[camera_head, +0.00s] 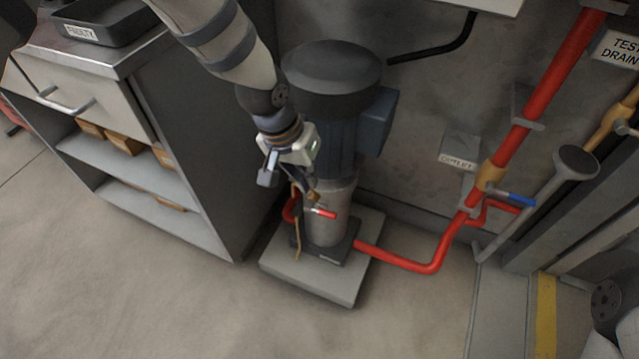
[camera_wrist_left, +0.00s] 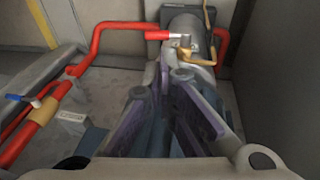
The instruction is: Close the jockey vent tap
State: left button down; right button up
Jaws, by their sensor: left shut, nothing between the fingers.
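The jockey pump (camera_head: 335,130) stands upright on a pale plinth, with a dark cap on a blue-grey motor. Its vent tap (camera_head: 320,212) has a red lever and a small brass body low on the pump's front. In the left wrist view the tap's red lever (camera_wrist_left: 160,36) points left, beside its brass part (camera_wrist_left: 184,53). My left gripper (camera_head: 308,192) is shut and empty, just above the tap. In the left wrist view its fingertips (camera_wrist_left: 178,66) are close below the tap; I cannot tell whether they touch. My right gripper is not in view.
A red pipe (camera_head: 400,263) runs right from the pump base and up the wall. A blue-handled valve (camera_head: 520,200) sits on it. A grey cabinet (camera_head: 215,150) with shelves stands close left of the pump. The floor in front is clear.

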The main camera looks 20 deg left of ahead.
aim_at(327, 214)
pick_arm(q)
jog(key=b+x, duration=0.2)
jog(key=x, duration=0.9)
jog(key=shift+f+b, duration=0.3)
jog(key=shift+b, duration=0.05)
jog(key=shift+d+f, duration=0.35)
jog(key=shift+f, duration=0.35)
jog(key=shift+s+d, duration=0.1)
jog(key=shift+f, duration=0.1)
